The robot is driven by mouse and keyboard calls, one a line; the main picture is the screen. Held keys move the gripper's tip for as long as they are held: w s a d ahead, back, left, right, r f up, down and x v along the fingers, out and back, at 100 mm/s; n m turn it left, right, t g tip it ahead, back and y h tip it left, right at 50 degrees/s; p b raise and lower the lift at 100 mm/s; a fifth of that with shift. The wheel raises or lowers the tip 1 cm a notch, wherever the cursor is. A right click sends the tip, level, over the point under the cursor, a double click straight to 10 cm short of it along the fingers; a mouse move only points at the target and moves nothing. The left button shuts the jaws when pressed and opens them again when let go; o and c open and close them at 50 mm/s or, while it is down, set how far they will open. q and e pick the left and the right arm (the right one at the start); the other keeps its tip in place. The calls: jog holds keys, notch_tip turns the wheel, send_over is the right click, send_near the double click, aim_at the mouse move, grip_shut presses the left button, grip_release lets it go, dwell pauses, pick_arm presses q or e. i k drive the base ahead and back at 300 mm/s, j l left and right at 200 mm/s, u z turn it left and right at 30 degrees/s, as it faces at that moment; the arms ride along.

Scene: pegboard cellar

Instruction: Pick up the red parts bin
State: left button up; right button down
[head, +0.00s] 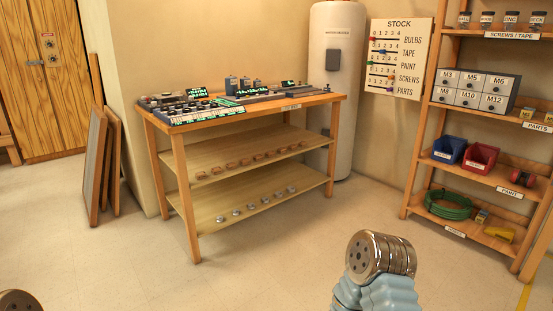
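The red parts bin (481,158) sits on the middle shelf of the wooden rack at the right. It is upright with its open front facing out. A blue bin (449,150) stands just to its left. Neither gripper shows in the head view. Only a metal and light-blue part of my arm shows at the bottom, well short of the rack, and a small dark metal part of mine shows in the bottom left corner.
The rack also holds a grey drawer cabinet (474,90) above, a red tape roll (522,178) right of the bin, and a green hose coil (448,205) below. A wooden workbench (185,160) stands at the centre left. The floor (290,255) before the rack is clear.

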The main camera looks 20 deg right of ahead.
aim_at(479, 158)
jog(key=i+l+z, duration=0.2)
jog(key=i+z, duration=1)
jog(key=i+j+z, duration=0.35)
jog(key=i, duration=0.15)
jog(key=l, duration=0.1)
